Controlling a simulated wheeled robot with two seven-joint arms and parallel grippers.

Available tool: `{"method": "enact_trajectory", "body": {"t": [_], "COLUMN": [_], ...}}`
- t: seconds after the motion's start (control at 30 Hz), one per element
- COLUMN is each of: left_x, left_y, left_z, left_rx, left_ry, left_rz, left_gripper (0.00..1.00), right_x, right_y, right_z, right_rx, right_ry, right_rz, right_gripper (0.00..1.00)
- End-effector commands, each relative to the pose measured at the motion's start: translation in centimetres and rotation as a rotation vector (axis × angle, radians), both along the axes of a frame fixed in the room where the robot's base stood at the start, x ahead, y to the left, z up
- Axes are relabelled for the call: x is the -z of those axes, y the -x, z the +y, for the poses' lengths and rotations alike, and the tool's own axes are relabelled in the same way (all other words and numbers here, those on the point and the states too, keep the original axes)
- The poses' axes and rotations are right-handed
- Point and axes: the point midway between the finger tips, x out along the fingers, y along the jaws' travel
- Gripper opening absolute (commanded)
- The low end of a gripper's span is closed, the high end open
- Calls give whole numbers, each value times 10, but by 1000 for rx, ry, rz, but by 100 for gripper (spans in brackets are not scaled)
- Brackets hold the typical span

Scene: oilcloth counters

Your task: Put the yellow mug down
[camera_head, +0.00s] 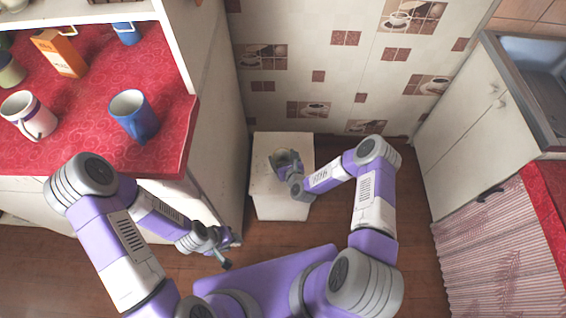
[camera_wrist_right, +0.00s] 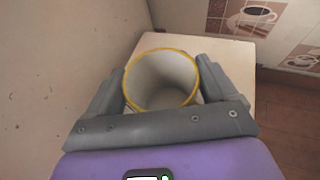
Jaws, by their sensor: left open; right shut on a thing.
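The mug (camera_wrist_right: 163,78) has a yellow rim and a white inside; its mouth faces the wrist camera. My right gripper (camera_wrist_right: 162,92) has its two fingers shut on the mug, one on each side. In the head view my right gripper (camera_head: 286,160) is over the top of a small white cabinet (camera_head: 267,146). I cannot tell whether the mug touches the cabinet top. Most of the mug's outside is hidden. My left gripper (camera_head: 228,250) is open and empty, low over the floor beside the counter.
The red-covered counter (camera_head: 100,164) at the left holds a blue mug (camera_head: 135,115), a white mug (camera_head: 28,116), an orange carton (camera_head: 60,53) and other cups. A tiled wall stands behind the white cabinet. A sink (camera_head: 535,75) is at the right.

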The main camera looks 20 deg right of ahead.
Motion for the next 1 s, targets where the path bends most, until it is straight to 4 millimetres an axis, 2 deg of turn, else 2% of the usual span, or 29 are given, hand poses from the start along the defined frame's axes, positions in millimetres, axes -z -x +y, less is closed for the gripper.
{"method": "enact_trajectory", "body": {"t": [0.03,0.17,0.53,0.57,0.6,0.63,0.93,1.0], "left_x": [6,13,11,11,11,11,11,7], "left_y": [0,0,0,0,0,0,0,0], "left_z": [0,0,0,0,0,0,0,0], "left_rx": [0,0,0,0,0,0,0,0], "left_ry": [0,0,0,0,0,0,0,0], "left_rz": [0,0,0,0,0,0,0,0], "left_gripper": [43,43,43,43,43,43,43,43], "right_x": [11,27,29,29,29,29,26,23], "right_y": [0,0,0,0,0,0,0,8], "right_z": [1,1,0,0,0,0,0,-2], "right_rx": [0,-1,1,1,0,0,-1,1], "right_ry": [1,0,-1,0,0,0,1,0], "right_rz": [-1,-1,-1,1,1,1,0,4], "right_gripper": [44,44,44,90,96,100,100,100]}}
